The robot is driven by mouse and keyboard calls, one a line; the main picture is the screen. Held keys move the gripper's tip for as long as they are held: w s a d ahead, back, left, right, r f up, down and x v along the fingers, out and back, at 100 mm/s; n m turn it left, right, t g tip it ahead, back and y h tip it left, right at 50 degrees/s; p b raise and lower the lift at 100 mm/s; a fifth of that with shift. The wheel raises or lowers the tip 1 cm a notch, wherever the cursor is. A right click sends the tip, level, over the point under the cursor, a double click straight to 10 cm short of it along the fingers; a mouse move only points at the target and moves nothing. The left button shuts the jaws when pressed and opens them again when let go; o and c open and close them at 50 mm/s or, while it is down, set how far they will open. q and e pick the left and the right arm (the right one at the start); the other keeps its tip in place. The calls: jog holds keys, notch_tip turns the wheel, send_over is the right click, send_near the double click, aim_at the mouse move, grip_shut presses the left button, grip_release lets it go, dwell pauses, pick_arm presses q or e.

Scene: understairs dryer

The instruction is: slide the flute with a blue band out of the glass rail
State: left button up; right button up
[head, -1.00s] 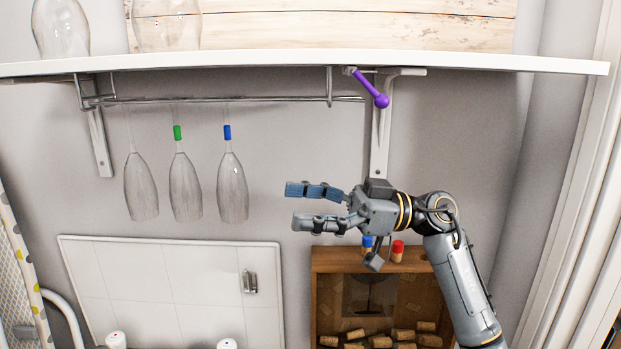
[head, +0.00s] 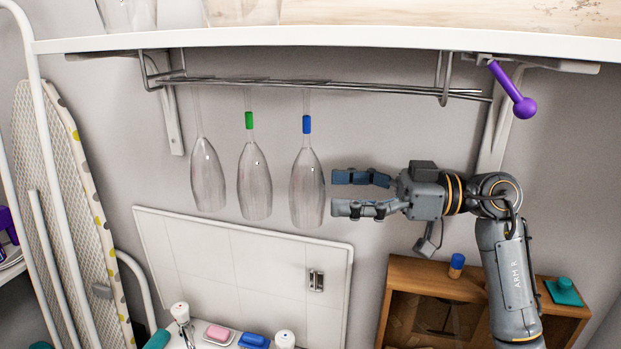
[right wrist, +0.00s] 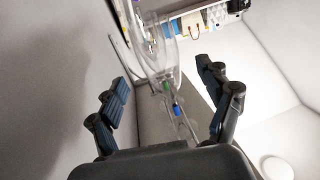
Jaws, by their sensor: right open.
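The flute with a blue band (head: 307,186) hangs upside down from the glass rail (head: 330,88), nearest the rail's right end among the three flutes. Its blue band also shows in the right wrist view (right wrist: 177,110). A green-banded flute (head: 255,180) hangs to its left, and a plain flute (head: 207,175) beyond that. My right gripper (head: 362,192) is open and empty, just right of the blue-banded flute's bowl, fingers pointing left at it. In the right wrist view the flutes lie between the spread fingers (right wrist: 165,100), farther off. My left gripper is not in view.
A white shelf (head: 350,42) runs above the rail. A purple knobbed lever (head: 515,92) hangs at the rail's right end. A wooden box (head: 405,275) stands below my right arm. An ironing board (head: 65,170) leans at left.

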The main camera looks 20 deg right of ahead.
aim_at(307, 190)
jog(key=p+x, duration=0.1)
jog(key=x, duration=0.4)
jog(key=shift+r, duration=0.1)
jog(key=shift+w+a, duration=0.15)
jog(key=shift+a, duration=0.2)
jog(key=shift+c, duration=0.2)
jog(key=c, duration=1.3)
jog(key=shift+s+p+v, duration=0.2)
jog(key=shift+p+v, duration=0.2)
jog(key=shift+v, duration=0.8)
jog(key=shift+s+p+v, duration=0.2)
jog(key=shift+p+v, duration=0.2)
jog(key=shift+v, duration=0.8)
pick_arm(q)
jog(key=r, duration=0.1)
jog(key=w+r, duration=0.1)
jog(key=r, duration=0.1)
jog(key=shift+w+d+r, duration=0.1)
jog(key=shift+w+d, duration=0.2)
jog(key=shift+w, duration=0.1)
pick_arm(e)
jog(key=shift+s+r, duration=0.1)
jog(key=shift+r, duration=0.05)
